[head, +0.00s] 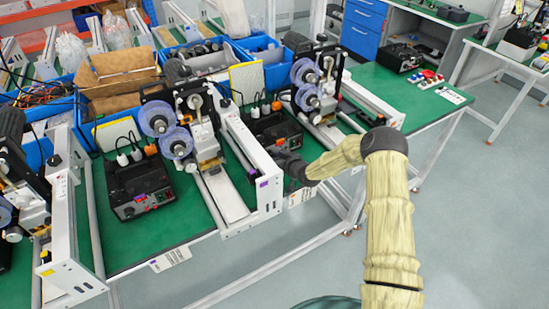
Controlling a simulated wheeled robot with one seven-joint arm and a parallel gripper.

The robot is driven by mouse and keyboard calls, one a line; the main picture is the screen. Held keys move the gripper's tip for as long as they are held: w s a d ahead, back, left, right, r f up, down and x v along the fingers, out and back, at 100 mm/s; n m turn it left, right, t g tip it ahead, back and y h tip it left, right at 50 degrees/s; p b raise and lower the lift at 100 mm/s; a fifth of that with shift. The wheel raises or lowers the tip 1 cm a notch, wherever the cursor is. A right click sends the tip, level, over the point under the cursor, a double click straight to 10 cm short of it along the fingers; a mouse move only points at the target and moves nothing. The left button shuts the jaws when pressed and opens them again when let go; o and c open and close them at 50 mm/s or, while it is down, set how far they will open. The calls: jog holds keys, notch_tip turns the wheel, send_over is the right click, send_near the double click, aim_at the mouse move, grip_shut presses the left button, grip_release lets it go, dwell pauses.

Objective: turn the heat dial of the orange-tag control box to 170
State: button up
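Several black control boxes stand on the green bench beside the coder machines. One box (272,127) is in the middle, just beyond my gripper, and its front is partly hidden. Another box (140,190) with a small red display stands further left. A small orange tag (393,123) shows on the end of the right white rail, to the right of the middle box. No heat dial or number can be read at this size. My dark gripper (257,177) is by the end of the middle white rail, close to the middle box's front; its fingers are too small to judge.
The middle white rail (250,150) carries a purple tag and stands beside my gripper. A left rail (65,205) has a yellow tag. Coder machines with clear reels (172,130) and blue bins (265,50) crowd the bench. Grey floor (440,230) is open at the right.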

jog(key=shift+c, duration=1.2)
jog(key=shift+f+b, duration=0.1)
jog(key=shift+b, duration=0.25)
jog(key=shift+w+d+f+m+y+b, duration=0.15)
jog(key=shift+m+y+b, duration=0.3)
jog(key=shift+b, duration=0.55)
jog(key=m+b, duration=0.1)
jog(key=b, duration=0.2)
jog(key=shift+f+m+g+y, duration=0.15)
jog(key=shift+m+g+y, duration=0.2)
jog(key=shift+g, duration=0.05)
jog(key=m+y+b, duration=0.1)
jog(key=m+b, duration=0.1)
jog(key=b, duration=0.2)
jog(key=shift+d+m+y, duration=0.15)
jog(key=shift+m+y, duration=0.15)
jog(key=shift+y, duration=0.1)
jog(key=shift+m+y+b, duration=0.3)
jog(key=shift+m+b, duration=0.3)
jog(key=shift+b, duration=0.1)
jog(key=shift+g, duration=0.3)
